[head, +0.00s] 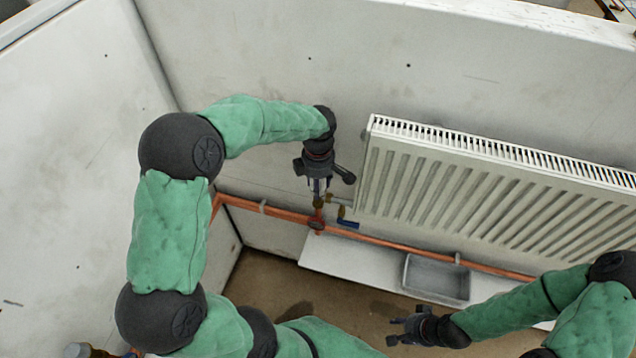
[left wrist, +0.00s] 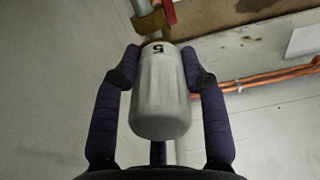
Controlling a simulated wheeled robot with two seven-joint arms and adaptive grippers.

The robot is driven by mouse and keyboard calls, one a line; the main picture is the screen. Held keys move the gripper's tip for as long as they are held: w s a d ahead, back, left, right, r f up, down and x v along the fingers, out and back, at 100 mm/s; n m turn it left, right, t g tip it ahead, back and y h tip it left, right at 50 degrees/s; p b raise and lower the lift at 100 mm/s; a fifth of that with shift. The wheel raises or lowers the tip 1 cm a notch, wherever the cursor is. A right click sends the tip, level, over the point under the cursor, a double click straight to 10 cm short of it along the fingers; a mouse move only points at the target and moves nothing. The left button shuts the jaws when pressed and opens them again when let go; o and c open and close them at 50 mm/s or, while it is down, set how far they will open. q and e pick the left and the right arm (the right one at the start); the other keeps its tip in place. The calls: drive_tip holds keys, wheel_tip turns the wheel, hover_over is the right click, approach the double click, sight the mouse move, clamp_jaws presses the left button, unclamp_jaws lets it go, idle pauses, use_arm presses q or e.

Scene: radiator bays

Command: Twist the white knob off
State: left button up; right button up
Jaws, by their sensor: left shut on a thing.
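The white knob (left wrist: 160,95) is a rounded cylinder marked with a 5, seen in the left wrist view on a brass fitting (left wrist: 150,24). My left gripper (left wrist: 160,72) has a dark finger on each side of the knob and is shut on it. In the head view my left gripper (head: 318,186) points down at the valve by the radiator's left end, and its fingers hide most of the knob. The knob is still in line with its fitting. My right gripper (head: 397,331) is at the lower right, with its fingers apart and empty.
A white radiator (head: 490,185) hangs on the wall right of the valve. A copper pipe (head: 400,246) runs below it, with a blue-handled valve (head: 347,223) close to my left gripper. A grey metal tray (head: 435,279) sits on a white board (head: 340,262) under the pipe.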

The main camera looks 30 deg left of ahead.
use_arm(q)
drive_tip(key=shift+w+a+r, duration=0.1)
drive_tip(key=shift+w+r, duration=0.1)
drive_tip(key=shift+r, duration=0.45)
drive_tip(key=shift+s, duration=0.1)
drive_tip(key=shift+r+p, duration=1.9)
drive_tip(key=shift+r, duration=0.55)
drive_tip(key=shift+f, duration=0.1)
